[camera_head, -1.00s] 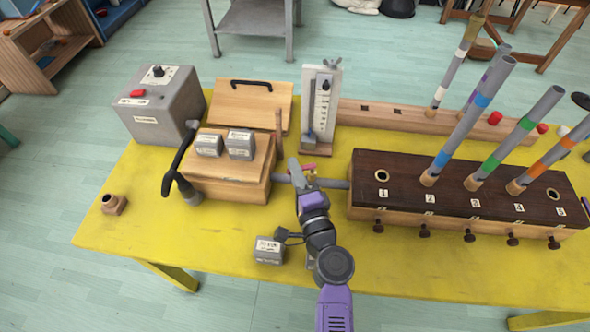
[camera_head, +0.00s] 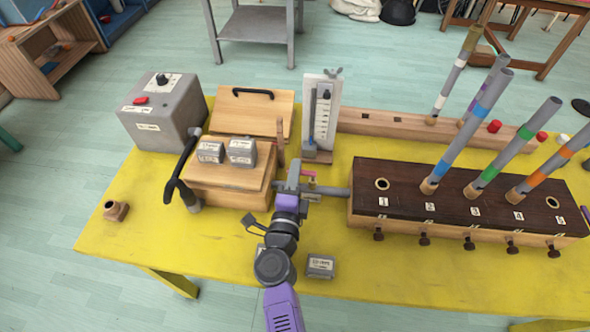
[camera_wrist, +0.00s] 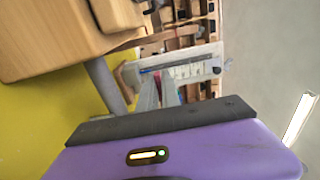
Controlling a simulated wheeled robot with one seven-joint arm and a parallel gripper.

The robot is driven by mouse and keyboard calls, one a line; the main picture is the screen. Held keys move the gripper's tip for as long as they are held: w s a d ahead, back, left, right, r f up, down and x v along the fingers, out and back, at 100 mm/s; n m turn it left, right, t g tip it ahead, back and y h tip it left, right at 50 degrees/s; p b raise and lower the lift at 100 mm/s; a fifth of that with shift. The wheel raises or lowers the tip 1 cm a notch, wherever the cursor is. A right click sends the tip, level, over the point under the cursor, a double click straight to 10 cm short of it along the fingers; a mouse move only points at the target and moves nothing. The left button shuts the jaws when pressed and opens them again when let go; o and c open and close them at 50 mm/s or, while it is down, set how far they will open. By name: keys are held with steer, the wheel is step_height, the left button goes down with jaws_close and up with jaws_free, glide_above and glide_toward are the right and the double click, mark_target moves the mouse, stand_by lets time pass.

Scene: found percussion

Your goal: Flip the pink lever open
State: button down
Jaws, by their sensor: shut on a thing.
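The pink lever (camera_head: 308,173) is a small bar on a brass-coloured valve fitting in the grey pipe (camera_head: 336,192), between the wooden box and the dark tube block. My gripper (camera_head: 296,172) is at the lever's left end, shut on it, just above the pipe. The fingers hide much of the lever and the valve. In the wrist view, the gripper's grey fingers (camera_wrist: 158,90) are close together, with a bit of pink showing by their tips.
The wooden box (camera_head: 225,195) with two grey weights stands left. The dark block (camera_head: 400,205) with coloured tubes stands right. A gauge board (camera_head: 322,115) stands behind. A small grey labelled block (camera_head: 321,266) lies right of my arm on the yellow table (camera_head: 400,272).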

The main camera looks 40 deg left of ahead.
steer(key=c, duration=1.6)
jaws_free()
steer(key=shift+o, duration=0.2)
